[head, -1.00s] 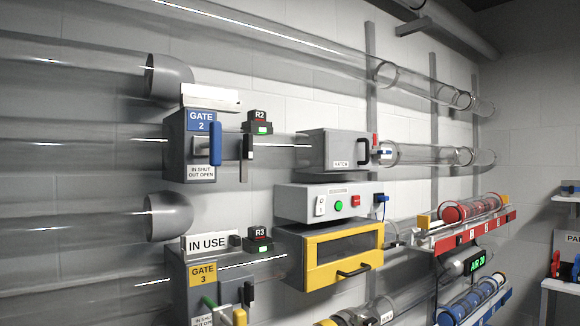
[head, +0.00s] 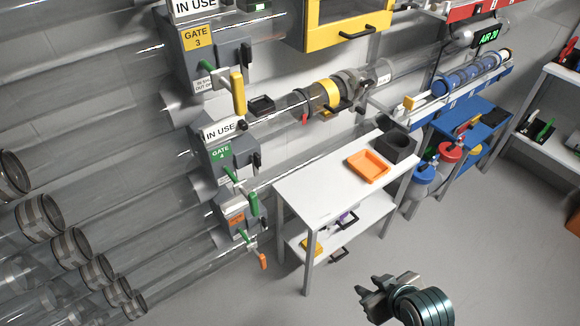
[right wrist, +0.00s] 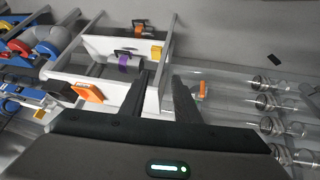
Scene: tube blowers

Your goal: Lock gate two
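Gate 2, with its blue label and blue handle, is not in the head view now. That view shows gate 3 (head: 203,50) with a yellow-ended handle, gate 4 (head: 230,160) with a green handle, and a lower gate (head: 236,215) with an orange handle. My right gripper (head: 366,298) is low over the floor, in front of the white table, apart from all the gates. In the right wrist view its two dark fingers (right wrist: 162,85) stand apart with nothing seen between them. My left gripper is not in view.
The white table (head: 315,190) holds an orange tray (head: 368,166) and a black bin (head: 398,147). A blue bench (head: 475,135) stands behind it on the right. Clear tubes with open ends (head: 70,255) fill the lower left. The grey floor (head: 480,235) at the right is clear.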

